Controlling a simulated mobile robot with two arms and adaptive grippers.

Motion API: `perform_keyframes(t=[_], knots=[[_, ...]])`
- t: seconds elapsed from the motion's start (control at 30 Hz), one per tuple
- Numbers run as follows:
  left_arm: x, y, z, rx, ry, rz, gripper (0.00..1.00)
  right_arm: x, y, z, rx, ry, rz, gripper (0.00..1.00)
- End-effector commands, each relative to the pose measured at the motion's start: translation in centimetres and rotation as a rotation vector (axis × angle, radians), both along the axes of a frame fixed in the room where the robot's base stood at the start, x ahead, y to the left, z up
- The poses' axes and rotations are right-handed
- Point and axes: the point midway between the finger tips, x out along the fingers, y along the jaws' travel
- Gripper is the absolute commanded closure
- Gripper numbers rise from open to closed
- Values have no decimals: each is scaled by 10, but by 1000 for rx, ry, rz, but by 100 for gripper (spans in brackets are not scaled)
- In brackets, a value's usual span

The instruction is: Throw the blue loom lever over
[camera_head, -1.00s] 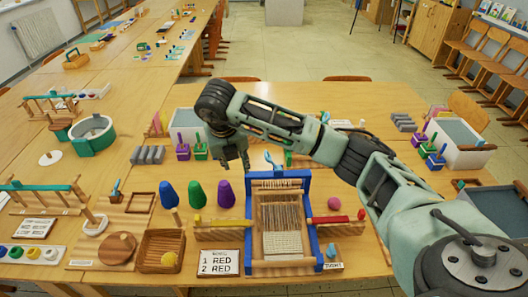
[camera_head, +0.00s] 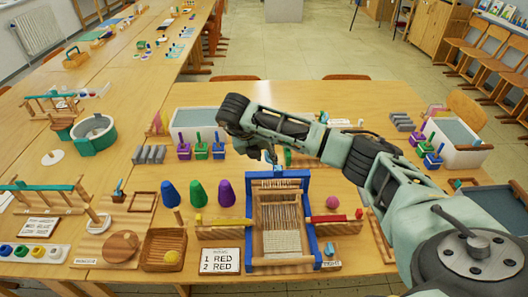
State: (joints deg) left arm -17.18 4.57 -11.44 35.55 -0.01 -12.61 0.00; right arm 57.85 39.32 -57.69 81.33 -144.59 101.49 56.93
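The loom (camera_head: 309,220) has a blue frame and stands on the near middle of the table. Its blue lever (camera_head: 268,157) rises above the middle of the far crossbar and is partly covered by my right gripper. My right arm comes in from the right and bends downward past the far side of the loom. My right gripper (camera_head: 262,153) is at the lever, small and dark; I cannot tell whether its fingers touch the lever or how far apart they are. My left gripper is not in view.
Blue, green and purple cones (camera_head: 197,193) stand left of the loom. A card reading "1 RED 2 RED" (camera_head: 220,262) is at its front left. A yellow shuttle stick (camera_head: 220,222) and a red one (camera_head: 340,226) flank the loom. A pink ball (camera_head: 332,202) lies to the right.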

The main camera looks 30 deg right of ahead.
Motion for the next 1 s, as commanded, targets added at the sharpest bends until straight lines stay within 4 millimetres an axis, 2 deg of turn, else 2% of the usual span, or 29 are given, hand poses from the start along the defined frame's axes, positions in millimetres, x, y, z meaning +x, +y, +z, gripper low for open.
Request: perform_keyframes(t=[0.13,0.43,1.0], knots=[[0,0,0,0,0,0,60,0,0,0,0,0,1,73],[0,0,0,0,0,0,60,0,1,0,1,0,1,99],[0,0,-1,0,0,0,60,0,-1,0,4,-2,2,100]])
